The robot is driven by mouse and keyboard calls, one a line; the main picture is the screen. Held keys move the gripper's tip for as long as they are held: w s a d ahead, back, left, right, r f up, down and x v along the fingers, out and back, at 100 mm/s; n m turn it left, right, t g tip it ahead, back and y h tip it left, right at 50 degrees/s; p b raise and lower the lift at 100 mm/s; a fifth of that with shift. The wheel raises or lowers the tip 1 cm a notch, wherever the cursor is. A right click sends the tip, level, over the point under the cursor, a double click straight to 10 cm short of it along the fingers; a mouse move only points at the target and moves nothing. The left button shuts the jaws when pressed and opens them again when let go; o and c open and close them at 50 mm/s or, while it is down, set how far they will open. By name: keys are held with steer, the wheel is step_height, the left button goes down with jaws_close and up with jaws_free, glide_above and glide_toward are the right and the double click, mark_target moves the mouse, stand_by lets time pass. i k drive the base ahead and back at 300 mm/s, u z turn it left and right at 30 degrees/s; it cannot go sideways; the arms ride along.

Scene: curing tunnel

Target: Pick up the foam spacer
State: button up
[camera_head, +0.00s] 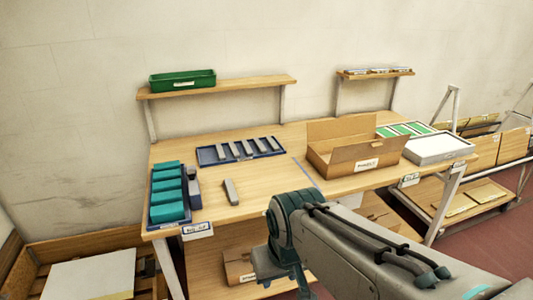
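No label I can read names the foam spacer. Several teal blocks (168,190), foam-like in look, stand in a row in a blue tray (153,222) at the table's left end. A loose grey bar (231,192) lies on the table right of that tray. A dark grey-blue block (194,190) stands against the tray's right side. I cannot tell which of these is the spacer. My arm reaches in from the lower right, its teal joint in front of the table's front edge. My gripper cannot be made out.
A blue tray of grey bars (240,151) lies at the table's back. An open cardboard box (355,152) and a white tray (438,148) stand to the right. A green bin (182,80) sits on the wall shelf. Bare tabletop surrounds the loose bar.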

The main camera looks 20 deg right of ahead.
mark_target(274, 145)
steer(key=z, duration=1.1)
steer(key=i, duration=1.75)
steer(key=u, duration=0.7)
